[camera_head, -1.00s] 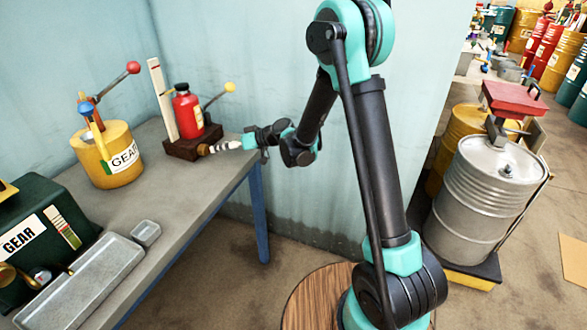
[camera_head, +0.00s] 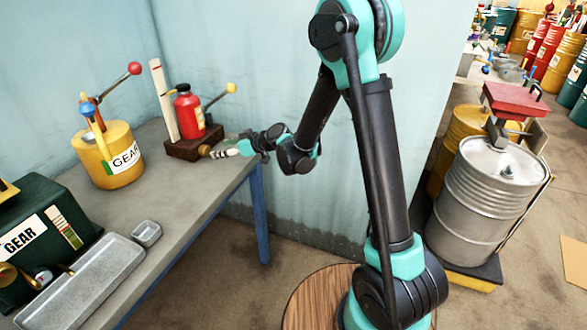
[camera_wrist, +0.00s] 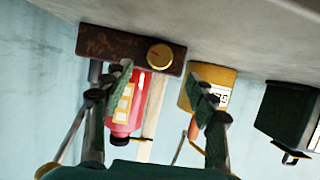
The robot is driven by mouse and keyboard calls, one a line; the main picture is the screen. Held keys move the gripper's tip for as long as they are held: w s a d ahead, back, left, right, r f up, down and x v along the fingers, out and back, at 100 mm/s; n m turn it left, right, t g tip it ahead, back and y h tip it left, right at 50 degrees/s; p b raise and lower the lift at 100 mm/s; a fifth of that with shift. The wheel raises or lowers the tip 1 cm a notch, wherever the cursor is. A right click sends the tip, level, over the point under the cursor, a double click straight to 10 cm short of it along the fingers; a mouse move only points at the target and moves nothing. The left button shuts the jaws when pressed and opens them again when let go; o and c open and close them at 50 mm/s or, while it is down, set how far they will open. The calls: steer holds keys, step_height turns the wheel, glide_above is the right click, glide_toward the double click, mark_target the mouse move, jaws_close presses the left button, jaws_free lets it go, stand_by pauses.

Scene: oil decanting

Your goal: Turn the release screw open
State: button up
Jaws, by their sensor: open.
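The release screw (camera_head: 204,151) is a round brass knob low on the near end of a dark brown base (camera_head: 185,147). A red bottle-shaped jack (camera_head: 188,110) stands on that base. My gripper (camera_head: 224,152) is just right of the screw in the head view. In the wrist view my gripper (camera_wrist: 163,82) has its fingers apart, one on each side of the screw's line, with nothing between them.
A yellow GEAR can (camera_head: 107,158) stands left of the jack on the grey workbench (camera_head: 190,205). A white upright strip (camera_head: 164,100) is behind the jack. A dark green GEAR box (camera_head: 48,232) and a metal tray (camera_head: 75,280) are at the front left.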

steer(key=s+d+m+h, duration=0.2)
steer(key=s+d, duration=0.3)
steer(key=d, duration=0.7)
steer(key=s+d+m+h, duration=0.3)
steer(key=s+d, duration=0.3)
steer(key=d, duration=0.6)
steer(key=shift+d, duration=0.15)
steer(key=shift+s, duration=0.1)
steer(key=s+d+f+m+h, duration=0.2)
steer(key=s+d+m+h, duration=0.1)
steer(key=s+d, duration=0.4)
steer(key=s+d+f+m+g+h, duration=0.1)
steer(key=s+d+f+m+h, duration=0.2)
steer(key=s+d, duration=0.4)
steer(key=d+m+h, duration=0.1)
steer(key=d+m, duration=0.1)
steer(key=d, duration=0.3)
steer(key=shift+d+f+m, duration=0.3)
steer(key=shift+d+f, duration=0.05)
steer(key=shift+d, duration=0.05)
